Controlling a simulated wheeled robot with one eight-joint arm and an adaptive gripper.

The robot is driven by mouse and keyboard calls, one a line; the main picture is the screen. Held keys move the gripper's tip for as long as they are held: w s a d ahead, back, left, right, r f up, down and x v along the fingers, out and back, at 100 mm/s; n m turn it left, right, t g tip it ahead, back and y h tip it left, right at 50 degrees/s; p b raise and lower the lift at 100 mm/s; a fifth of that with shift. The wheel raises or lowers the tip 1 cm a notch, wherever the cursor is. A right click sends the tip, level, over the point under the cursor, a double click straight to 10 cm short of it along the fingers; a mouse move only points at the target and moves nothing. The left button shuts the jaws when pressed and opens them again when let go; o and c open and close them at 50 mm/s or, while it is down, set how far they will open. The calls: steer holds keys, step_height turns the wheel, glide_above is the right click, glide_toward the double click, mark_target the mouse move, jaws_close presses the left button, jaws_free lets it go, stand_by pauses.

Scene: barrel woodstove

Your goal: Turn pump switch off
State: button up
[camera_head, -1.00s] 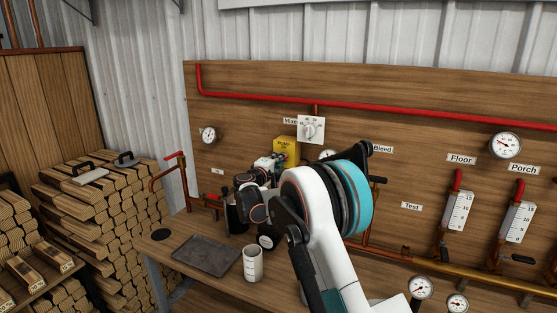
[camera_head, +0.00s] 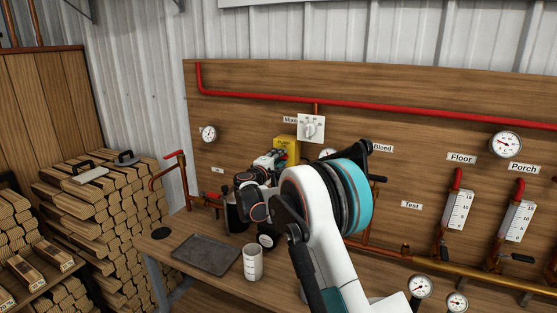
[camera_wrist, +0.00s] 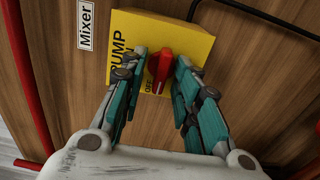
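The yellow pump box (camera_wrist: 190,40) is on the wooden panel, with "PUMP" printed on its face. Its red switch knob (camera_wrist: 160,66) sticks out of that face, with "OFF" lettering beside it. In the head view the yellow box (camera_head: 287,144) shows above my gripper (camera_head: 272,160), and the knob is hard to make out there. In the wrist view my gripper (camera_wrist: 161,60) is open, with one teal finger on each side of the red knob. The fingertips are very close to the knob; I cannot tell whether either touches it.
A white dial thermostat (camera_head: 311,128) sits just above the pump box. Red pipe (camera_head: 400,114) crosses the panel. The bench below holds a dark tray (camera_head: 206,254) and a white cup (camera_head: 252,263). Several gauges and valves are at the right.

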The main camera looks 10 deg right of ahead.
stand_by(0.3)
steer(key=v, duration=1.2)
steer(key=shift+f, duration=0.1)
